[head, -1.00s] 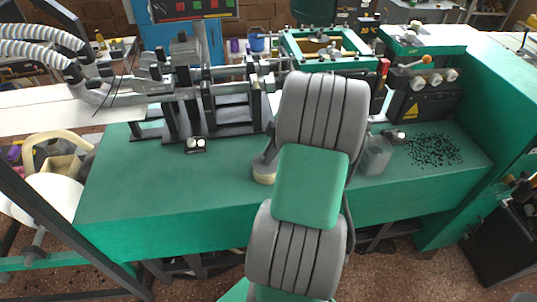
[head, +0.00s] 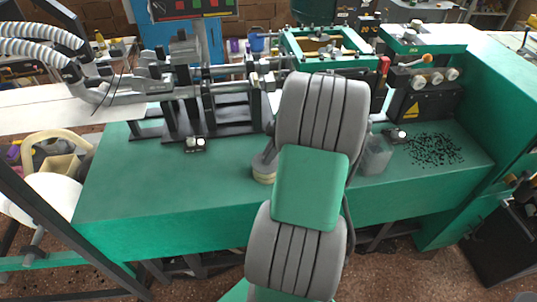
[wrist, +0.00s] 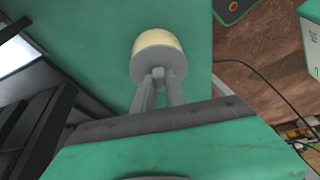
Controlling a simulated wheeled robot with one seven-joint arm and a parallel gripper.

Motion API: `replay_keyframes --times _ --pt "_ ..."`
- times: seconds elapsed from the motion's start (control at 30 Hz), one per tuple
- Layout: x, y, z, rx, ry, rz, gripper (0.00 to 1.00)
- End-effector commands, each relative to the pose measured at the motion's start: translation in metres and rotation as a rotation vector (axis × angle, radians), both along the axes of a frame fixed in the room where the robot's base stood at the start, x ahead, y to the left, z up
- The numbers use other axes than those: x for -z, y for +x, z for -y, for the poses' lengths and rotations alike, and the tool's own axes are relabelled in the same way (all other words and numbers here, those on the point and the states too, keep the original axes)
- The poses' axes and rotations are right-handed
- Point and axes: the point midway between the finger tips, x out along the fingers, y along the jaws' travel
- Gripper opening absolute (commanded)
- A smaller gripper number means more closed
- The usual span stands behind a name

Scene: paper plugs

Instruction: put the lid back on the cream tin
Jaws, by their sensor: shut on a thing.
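The cream tin (head: 264,179) stands on the green bench top, just left of my arm in the head view. In the wrist view the tin (wrist: 160,41) shows its pale side. The grey lid (wrist: 148,64) lines up with the tin's end, with no clear gap between them. I cannot tell whether it is fully seated. My gripper (wrist: 158,80) is shut on the lid's small grey knob (wrist: 158,72). In the head view the lid (head: 262,163) shows grey over the tin, and my arm hides most of the gripper.
A clear container (head: 376,156) stands right of my arm, near scattered black bits (head: 434,149). The green bench (head: 170,185) is clear left of the tin.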

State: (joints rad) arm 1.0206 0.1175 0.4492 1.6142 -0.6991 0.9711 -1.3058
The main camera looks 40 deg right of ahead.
Motion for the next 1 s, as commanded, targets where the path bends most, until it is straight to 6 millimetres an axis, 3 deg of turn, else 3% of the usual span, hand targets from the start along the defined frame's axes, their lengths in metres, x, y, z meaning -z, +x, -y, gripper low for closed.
replay_keyframes --times 0.17,0.2,0.4,0.5,0.67,0.9,1.0 --pt "-0.0001 0.0 0.0 0.0 0.0 0.0 0.0" --pt "-0.0001 0.0 0.0 0.0 0.0 0.0 0.19" --pt "0.0 0.0 -0.0001 0.0 0.0 0.0 0.35" --pt "0.0 0.0001 -0.0001 0.0 0.0 0.0 0.42" --pt "0.0 0.0 -0.0001 0.0 0.0 0.0 0.42" --pt "0.0 0.0001 -0.0001 0.0 0.0 0.0 0.61" --pt "0.0 0.0 -0.0001 0.0 0.0 0.0 0.63"
